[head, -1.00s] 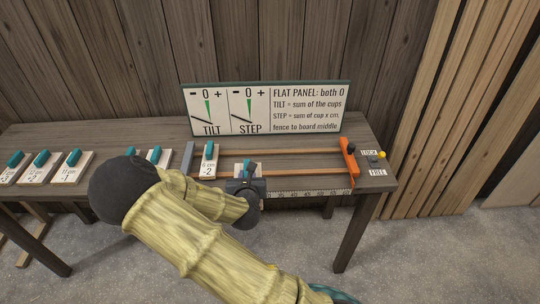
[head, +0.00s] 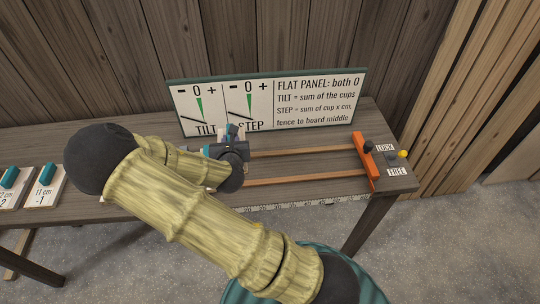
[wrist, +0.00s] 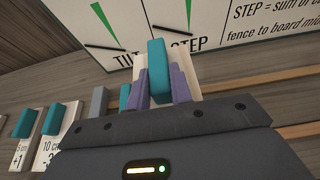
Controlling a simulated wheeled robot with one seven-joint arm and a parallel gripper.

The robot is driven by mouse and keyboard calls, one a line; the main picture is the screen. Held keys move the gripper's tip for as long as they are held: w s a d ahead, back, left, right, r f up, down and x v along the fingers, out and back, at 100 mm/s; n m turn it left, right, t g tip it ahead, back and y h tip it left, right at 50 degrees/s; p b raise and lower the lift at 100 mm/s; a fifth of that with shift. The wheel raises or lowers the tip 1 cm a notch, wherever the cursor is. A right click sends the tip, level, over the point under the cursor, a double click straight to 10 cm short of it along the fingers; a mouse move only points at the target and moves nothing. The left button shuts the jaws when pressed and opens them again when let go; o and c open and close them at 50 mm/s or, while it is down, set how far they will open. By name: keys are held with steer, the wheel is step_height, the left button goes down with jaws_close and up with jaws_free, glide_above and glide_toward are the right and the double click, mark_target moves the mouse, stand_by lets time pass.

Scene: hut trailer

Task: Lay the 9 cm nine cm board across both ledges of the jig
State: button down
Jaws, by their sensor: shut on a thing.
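My gripper (head: 232,140) is shut on the teal handle of a pale board. In the wrist view the handle (wrist: 158,68) stands between the purple fingers and white board edges show beside it; its label is hidden, so I cannot read its length. The gripper is over the left part of the jig, near the sign. The jig's two orange-brown ledges (head: 305,180) run right from there to an orange end piece (head: 366,160).
A panel (head: 265,100) with TILT and STEP dials stands behind the jig, its needles off zero. A yellow-tipped LOCK/FREE lever (head: 403,154) is at right. Labelled boards (head: 46,188) lie at left. A ruler (head: 310,202) edges the table front. My arm hides the table's middle.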

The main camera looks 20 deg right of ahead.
steer(key=shift+w, duration=0.5)
steer(key=shift+d, duration=0.15)
steer(key=shift+s+f, duration=0.1)
steer(key=shift+f, duration=0.3)
step_height(320, 180, down, 5)
steer(key=shift+r+p, duration=0.1)
steer(key=shift+p, duration=0.25)
steer(key=shift+f+p, duration=0.35)
steer(key=shift+f, duration=1.8)
